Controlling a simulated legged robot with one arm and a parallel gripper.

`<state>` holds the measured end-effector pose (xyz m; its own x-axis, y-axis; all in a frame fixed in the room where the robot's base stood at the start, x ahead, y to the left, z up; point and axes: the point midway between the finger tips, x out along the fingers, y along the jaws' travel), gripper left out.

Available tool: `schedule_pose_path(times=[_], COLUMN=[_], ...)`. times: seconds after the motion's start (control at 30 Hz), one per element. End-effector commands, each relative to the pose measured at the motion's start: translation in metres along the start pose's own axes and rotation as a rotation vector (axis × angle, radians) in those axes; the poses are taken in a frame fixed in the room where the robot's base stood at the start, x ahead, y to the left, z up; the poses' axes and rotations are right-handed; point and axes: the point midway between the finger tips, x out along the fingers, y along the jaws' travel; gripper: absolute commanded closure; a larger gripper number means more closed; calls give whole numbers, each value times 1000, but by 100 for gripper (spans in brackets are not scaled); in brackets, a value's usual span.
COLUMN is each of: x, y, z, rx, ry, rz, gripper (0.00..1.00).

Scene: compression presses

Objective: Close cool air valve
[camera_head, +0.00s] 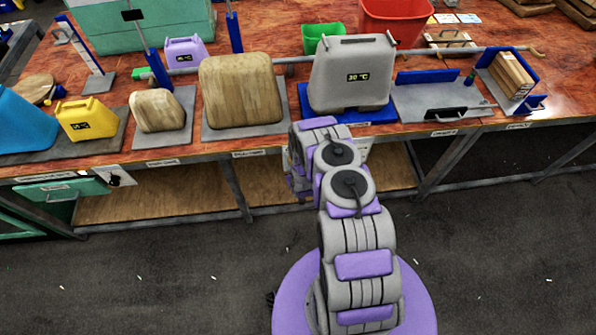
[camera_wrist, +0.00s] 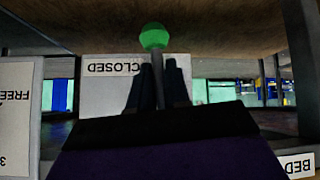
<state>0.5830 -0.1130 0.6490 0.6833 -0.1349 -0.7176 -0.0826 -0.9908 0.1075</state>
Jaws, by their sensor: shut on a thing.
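In the wrist view, a thin grey lever with a green ball knob (camera_wrist: 154,36) stands between the two dark fingers of my gripper (camera_wrist: 158,75). The fingers are shut on the lever's rod below the knob. Behind it is a pale plate (camera_wrist: 105,85) with the word CLOSED, which appears upside down. In the head view, my arm reaches to the table's front edge, below the grey press with a 30 °C display (camera_head: 352,75). The gripper and the lever are hidden there behind my arm. I cannot tell the lever's exact angle against the markings.
A white label marked FREE (camera_wrist: 14,115) is at the left of the wrist view, and a BED label (camera_wrist: 299,165) at lower right. The orange table (camera_head: 255,150) carries wooden blocks (camera_head: 240,92) and a yellow container (camera_head: 86,118).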

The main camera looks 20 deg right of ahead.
Motion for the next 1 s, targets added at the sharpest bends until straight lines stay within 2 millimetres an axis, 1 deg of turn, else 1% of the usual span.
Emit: schedule_pose_path(times=[0.03, 0.3, 0.8, 0.83, 1.0], x=[0, 1, 2, 2, 1], y=[-1, -7, -10, -10, -9], z=[2, 1, 1, 1, 0], rx=[18, 75, 85, 85, 85], ry=[-1, 16, 20, 19, 22], rz=[-16, -75, -88, -88, -87], gripper=[100, 100, 100, 82, 65])
